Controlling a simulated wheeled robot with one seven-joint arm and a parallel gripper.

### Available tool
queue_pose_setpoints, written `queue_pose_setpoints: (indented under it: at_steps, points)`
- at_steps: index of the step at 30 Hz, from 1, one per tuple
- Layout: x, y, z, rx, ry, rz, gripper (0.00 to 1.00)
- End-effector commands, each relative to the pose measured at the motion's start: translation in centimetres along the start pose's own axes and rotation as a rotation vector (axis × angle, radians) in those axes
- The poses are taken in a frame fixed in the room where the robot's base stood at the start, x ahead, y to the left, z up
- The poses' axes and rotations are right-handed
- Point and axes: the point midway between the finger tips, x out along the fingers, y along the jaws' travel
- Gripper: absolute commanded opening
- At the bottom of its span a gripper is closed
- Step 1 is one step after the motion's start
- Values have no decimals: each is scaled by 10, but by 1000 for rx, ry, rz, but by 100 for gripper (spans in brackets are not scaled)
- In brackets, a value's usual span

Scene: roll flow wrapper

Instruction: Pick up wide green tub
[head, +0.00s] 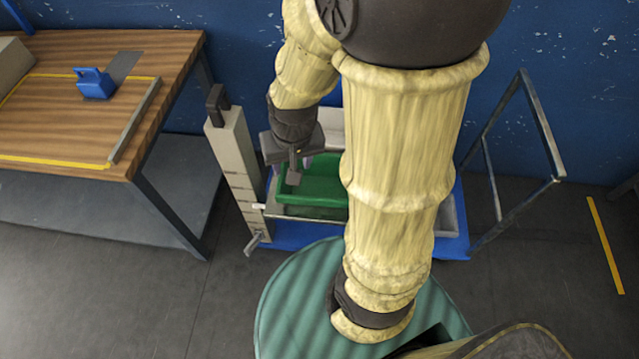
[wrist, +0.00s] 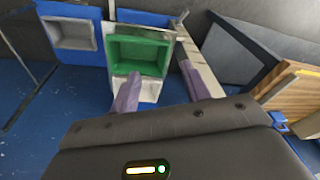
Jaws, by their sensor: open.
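The wide green tub (head: 312,196) sits on a blue-based stand in the middle of the head view; my arm hides its right part. It is empty and also shows in the wrist view (wrist: 111,55), at the top middle. My gripper (head: 297,166) is at the tub's left back end in the head view. In the wrist view my gripper (wrist: 158,90) has its two purple-grey fingers apart with nothing between them. The left finger overlaps the tub's near side in that view, the right one is beside it. I cannot tell whether either touches the tub.
A pale post (head: 232,150) with a dark top stands just left of the tub. A wooden table (head: 150,65) with a blue container (head: 95,84) is at the left. A metal frame (head: 540,125) stands at the right. A grey bin (wrist: 70,33) is beside the tub.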

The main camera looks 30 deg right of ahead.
Motion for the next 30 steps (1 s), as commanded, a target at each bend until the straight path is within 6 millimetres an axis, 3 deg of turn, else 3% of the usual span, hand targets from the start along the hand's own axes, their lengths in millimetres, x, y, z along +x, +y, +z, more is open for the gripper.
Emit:
queue_pose_setpoints:
  at_steps: [1, 9, 18, 24, 30]
  points:
    - [23, -1, -1, 76, -32, 4, 47]
    - [126, 6, -9, 679, -165, 128, 47]
    - [233, 25, -25, 1303, -73, 366, 47]
    - [291, 37, -47, 1651, 149, 463, 47]
    - [317, 39, -70, 1862, 350, 453, 47]
